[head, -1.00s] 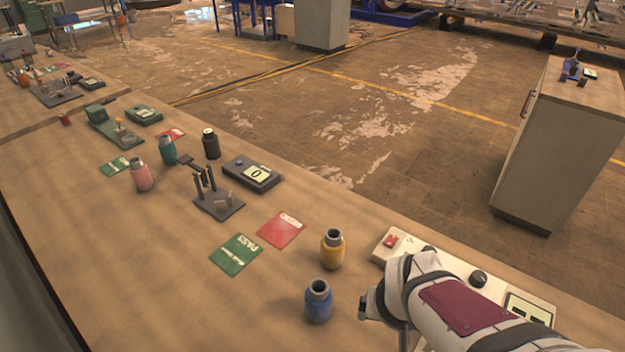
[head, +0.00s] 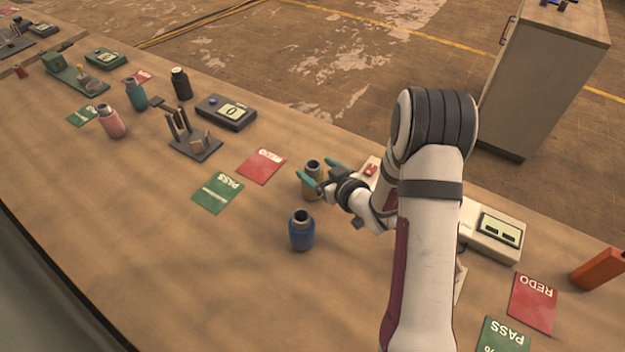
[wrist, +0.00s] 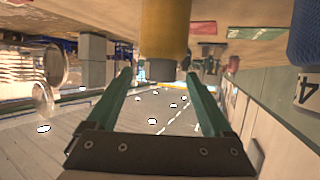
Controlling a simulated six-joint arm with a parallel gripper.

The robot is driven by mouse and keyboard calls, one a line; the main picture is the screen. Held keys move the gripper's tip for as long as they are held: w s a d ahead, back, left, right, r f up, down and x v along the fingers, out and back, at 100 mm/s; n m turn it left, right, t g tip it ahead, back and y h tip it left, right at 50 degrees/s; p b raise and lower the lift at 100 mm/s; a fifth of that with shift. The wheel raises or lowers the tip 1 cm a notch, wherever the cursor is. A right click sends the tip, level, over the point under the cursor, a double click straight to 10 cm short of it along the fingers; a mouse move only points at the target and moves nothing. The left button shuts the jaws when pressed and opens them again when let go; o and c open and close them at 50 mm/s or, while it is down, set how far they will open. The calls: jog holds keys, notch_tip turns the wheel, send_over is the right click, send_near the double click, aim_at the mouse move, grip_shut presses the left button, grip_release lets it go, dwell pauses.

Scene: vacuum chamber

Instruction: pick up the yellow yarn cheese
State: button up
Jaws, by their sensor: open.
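The yellow yarn cheese (head: 313,193) stands upright on the bench, partly hidden by my gripper's teal fingers. In the wrist view, which appears upside down, the yellow yarn cheese (wrist: 165,28) hangs from the top, its dark neck near the fingertips. My gripper (head: 320,171) is open at its upper part. In the wrist view my gripper (wrist: 160,78) has its fingers spread to either side of the neck. I cannot tell whether they touch it. A blue yarn cheese (head: 301,233) stands just in front and also shows in the wrist view (wrist: 305,40).
A white instrument (head: 492,236) lies behind my arm, right of the yellow cheese. A red REDO card (head: 261,166) and green PASS card (head: 217,193) lie flat to the left. Farther left are a forked stand (head: 196,145) and pink cheese (head: 111,122).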

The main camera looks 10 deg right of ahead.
aim_at(310, 164)
jog(key=x, duration=0.5)
jog(key=shift+w+a+f, duration=0.15)
jog(key=shift+w+f, duration=0.05)
jog(key=shift+w, duration=0.05)
grip_shut()
